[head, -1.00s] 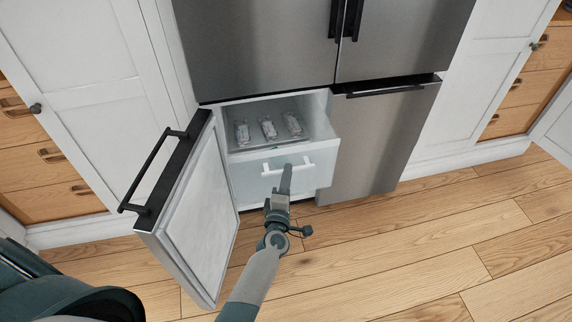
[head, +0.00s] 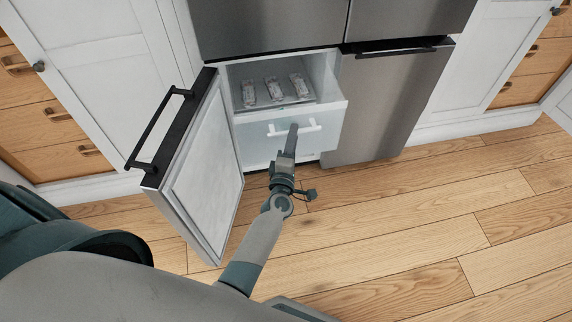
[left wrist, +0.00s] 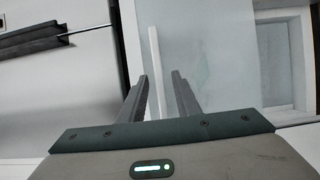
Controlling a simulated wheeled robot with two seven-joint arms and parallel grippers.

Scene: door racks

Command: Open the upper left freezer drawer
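The freezer compartment is at the lower left of the steel fridge. Its door (head: 200,170) stands swung open to the left. The white upper drawer (head: 262,146) is pulled part way out, and three small packages (head: 275,89) lie inside. The drawer's white bar handle (head: 310,126) is on its front. My left gripper (head: 293,127) is at the middle of this handle. In the left wrist view, the handle bar (left wrist: 154,60) runs between the two fingers of my left gripper (left wrist: 160,85), with gaps visible beside it. My right gripper does not show.
The open door's black handle (head: 160,130) juts out left of my left arm. The closed right freezer door (head: 385,105) is beside the drawer. White cabinets (head: 95,85) flank the fridge. The wood floor (head: 430,220) is clear at the front right.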

